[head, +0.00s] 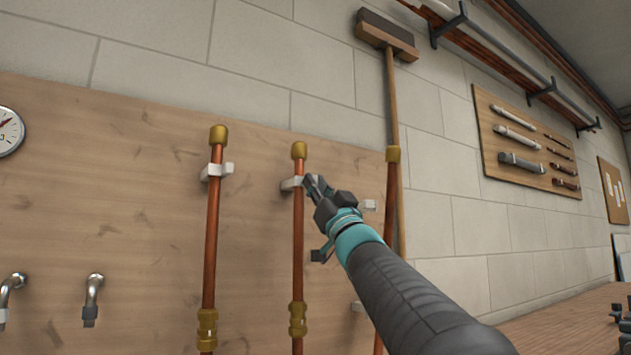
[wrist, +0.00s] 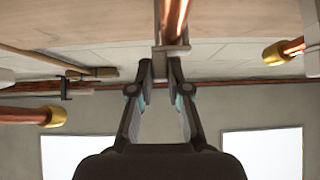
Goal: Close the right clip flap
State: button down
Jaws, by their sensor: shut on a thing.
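My gripper (head: 318,184) is at the clip (head: 291,184) of the middle copper pipe (head: 298,235), just right of that pipe near its brass cap. In the wrist view, my gripper (wrist: 160,68) has its fingertips close together on a narrow grey part of the clip (wrist: 172,47), in front of the copper pipe (wrist: 173,18). This part looks like the clip's flap; the fingers hide some of it, and I cannot tell its exact angle. Another pale clip (head: 370,205) is on the board to the right, beside the right copper pipe (head: 391,185).
A left copper pipe (head: 211,240) sits at its own white clip (head: 217,171). A broom (head: 393,90) leans behind the right pipe, which my arm partly covers. Two taps (head: 92,295) and a gauge (head: 10,130) are at the left. A tool board (head: 525,145) hangs at the right.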

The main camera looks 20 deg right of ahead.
dwell(0.4)
jog(key=c, duration=1.1)
grip_release()
jog(key=v, duration=1.2)
